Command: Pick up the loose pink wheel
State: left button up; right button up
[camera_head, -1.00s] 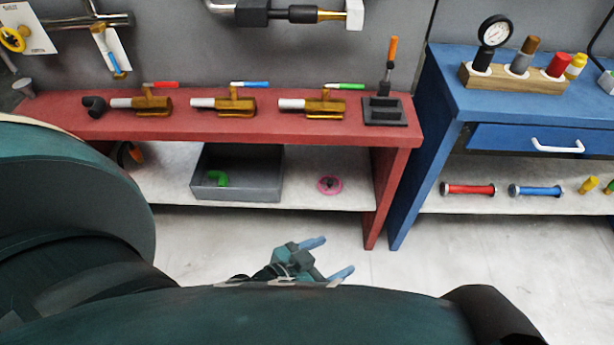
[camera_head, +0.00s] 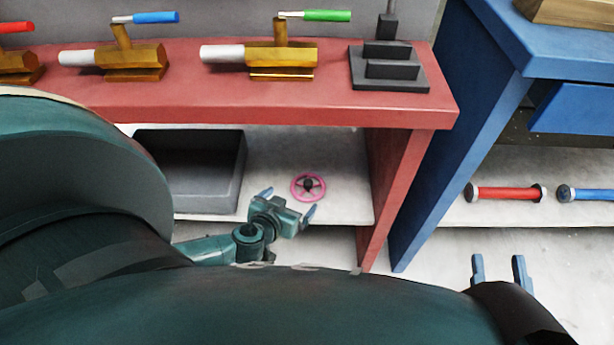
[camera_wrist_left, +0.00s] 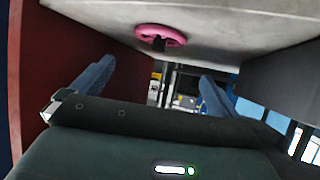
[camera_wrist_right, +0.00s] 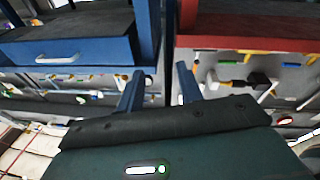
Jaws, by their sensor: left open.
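The loose pink wheel (camera_head: 308,187) has a dark hub and lies on the white lower shelf (camera_head: 345,205) under the red bench. It also shows in the left wrist view (camera_wrist_left: 161,36), near the top, beyond the fingers. My left gripper (camera_head: 289,202) is open and empty at the shelf's front edge, just in front of the wheel and apart from it. In the left wrist view its fingers (camera_wrist_left: 152,82) stand apart. My right gripper (camera_head: 498,270) is open and empty over the floor in front of the blue bench, its fingers apart in the right wrist view (camera_wrist_right: 160,88).
A grey bin (camera_head: 225,185) stands left of the wheel on the shelf. The red bench's right leg (camera_head: 395,190) and its top (camera_head: 290,110) bound the space. Brass valves (camera_head: 285,58) stand on top. The blue bench (camera_head: 455,130) stands at the right, with red and blue rollers below.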

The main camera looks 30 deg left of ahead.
pick_arm(q)
jog(key=b+x, duration=0.3)
jog(key=x, duration=0.3)
jog(key=shift+d+f, duration=0.15)
jog(key=shift+w+f+b, duration=0.2)
jog(key=shift+w+b, duration=0.1)
jog(key=shift+w, duration=0.25)
jog(key=shift+w+f+b, duration=0.15)
jog(key=shift+w+b, duration=0.1)
jog(key=shift+b, duration=0.05)
jog(key=shift+w+a+f+b, duration=0.25)
jog(key=shift+w+f+b, duration=0.05)
jog(key=shift+w+b, duration=0.25)
jog(key=shift+b+x, duration=0.9)
jog(key=shift+x, duration=0.3)
jog(key=shift+w, duration=0.5)
pick_arm(e)
jog(key=r+t+y, duration=0.1)
jog(key=w+r+n+t+y, duration=0.1)
jog(key=r+y, duration=0.1)
jog(key=shift+a+r, duration=0.1)
jog(key=shift+a, duration=0.1)
pick_arm(q)
jog(key=shift+c, duration=0.3)
